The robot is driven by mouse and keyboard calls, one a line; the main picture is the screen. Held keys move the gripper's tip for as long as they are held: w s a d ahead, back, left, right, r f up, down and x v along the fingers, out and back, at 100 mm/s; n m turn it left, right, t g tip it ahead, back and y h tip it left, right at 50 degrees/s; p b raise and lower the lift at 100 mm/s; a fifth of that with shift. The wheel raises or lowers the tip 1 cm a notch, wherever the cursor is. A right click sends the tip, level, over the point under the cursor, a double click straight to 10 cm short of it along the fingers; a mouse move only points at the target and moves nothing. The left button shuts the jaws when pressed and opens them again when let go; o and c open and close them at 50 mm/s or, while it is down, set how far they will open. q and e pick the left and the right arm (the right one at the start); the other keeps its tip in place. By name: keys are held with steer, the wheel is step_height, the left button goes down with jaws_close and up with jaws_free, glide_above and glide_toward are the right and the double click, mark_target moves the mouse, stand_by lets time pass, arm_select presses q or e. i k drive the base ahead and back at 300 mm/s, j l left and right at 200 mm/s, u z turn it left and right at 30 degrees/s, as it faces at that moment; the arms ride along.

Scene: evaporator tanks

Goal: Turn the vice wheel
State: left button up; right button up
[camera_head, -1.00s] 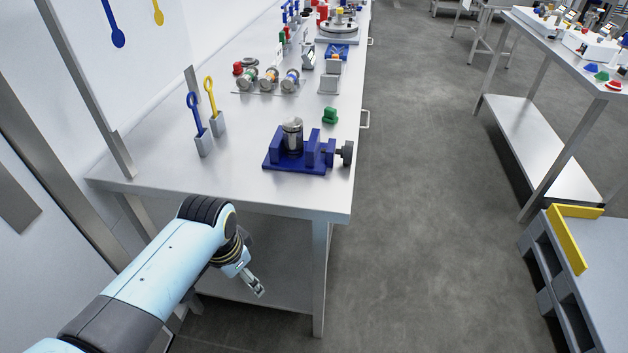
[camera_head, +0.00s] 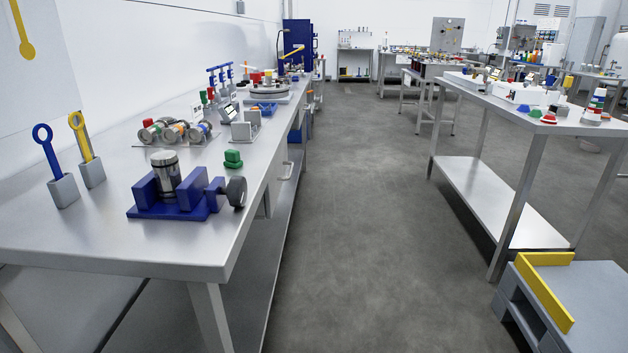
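The blue vice (camera_head: 166,208) stands near the front right corner of the left steel table, with a metal cylinder (camera_head: 165,174) upright between its jaws. Its dark round wheel (camera_head: 237,191) is on the vice's right side, close to the table's right edge. Neither gripper shows in the view now, and nothing is seen touching the vice or its wheel.
The steel table (camera_head: 110,249) also holds blue (camera_head: 46,150) and yellow (camera_head: 80,138) ring-handled tools in grey holders, a green block (camera_head: 233,159) and several cans. A clear floor aisle (camera_head: 355,220) runs right of it. A grey pallet-like block (camera_head: 590,290) with a yellow edge stands at lower right.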

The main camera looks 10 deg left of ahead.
mark_target(237, 190)
steer(key=i+l+z, duration=0.15)
steer(key=i+l, duration=0.35)
steer(key=i+l+z, duration=0.1)
steer(key=i+l, duration=0.3)
steer(key=i, duration=0.35)
steer(key=i+u, duration=0.4)
steer(key=i+l+u, duration=0.15)
steer(key=i+u, duration=0.25)
steer(key=i, duration=0.15)
steer(key=i+l+u, duration=0.25)
steer(key=i+u, duration=0.15)
